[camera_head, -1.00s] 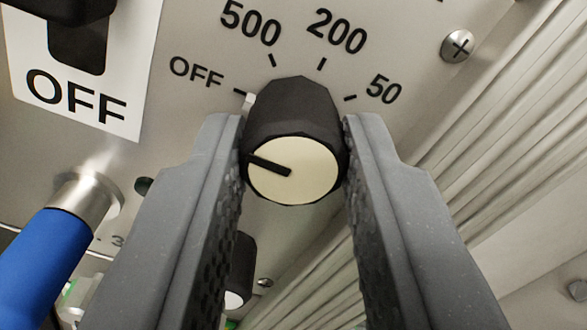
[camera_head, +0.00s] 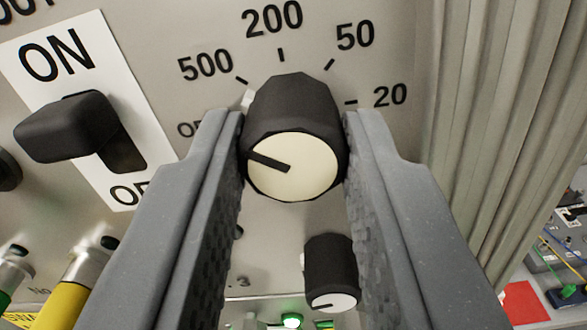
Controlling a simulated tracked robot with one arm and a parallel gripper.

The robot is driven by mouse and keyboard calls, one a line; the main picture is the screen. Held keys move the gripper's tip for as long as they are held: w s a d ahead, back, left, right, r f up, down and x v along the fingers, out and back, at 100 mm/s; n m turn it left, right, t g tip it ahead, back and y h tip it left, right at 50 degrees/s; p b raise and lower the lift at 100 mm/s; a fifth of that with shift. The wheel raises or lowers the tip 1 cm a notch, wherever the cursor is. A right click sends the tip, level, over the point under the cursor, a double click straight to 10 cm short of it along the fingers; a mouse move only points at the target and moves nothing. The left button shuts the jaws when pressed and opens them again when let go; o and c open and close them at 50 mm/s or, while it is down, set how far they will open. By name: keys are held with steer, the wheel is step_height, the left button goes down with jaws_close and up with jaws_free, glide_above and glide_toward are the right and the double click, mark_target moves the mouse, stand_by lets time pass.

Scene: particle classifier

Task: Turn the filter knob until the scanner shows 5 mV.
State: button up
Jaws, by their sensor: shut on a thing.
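A black knob (camera_head: 292,110) with a cream face (camera_head: 295,170) sits on the grey panel (camera_head: 390,50), in the centre of the view. A dark line on its face points left and slightly up. A small white mark at its base lies close to the 500 tick. The scale around it reads 500, 200, 50 and 20, with a partly hidden label at lower left. My gripper (camera_head: 295,160) is shut on the knob, one finger on each side. No filter label or scanner reading is visible.
A black lever switch (camera_head: 70,128) on a white ON plate (camera_head: 60,52) is at left. A smaller black knob (camera_head: 332,272) and a lit green lamp (camera_head: 292,321) are below. A yellow plug (camera_head: 65,302) is at lower left. Ribbed grey material (camera_head: 480,120) borders the right.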

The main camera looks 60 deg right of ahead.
steer(key=shift+m, duration=0.7)
steer(key=o, duration=1)
steer(key=shift+s+d, duration=0.1)
steer(key=shift+s+a+f+b, duration=0.1)
steer(key=shift+a+b, duration=0.35)
steer(key=shift+a, duration=0.15)
steer(key=b+v, duration=0.3)
steer(key=v, duration=0.9)
steer(key=shift+s+a+b, duration=0.15)
steer(key=shift+a+b, duration=0.1)
steer(key=shift+b, duration=0.05)
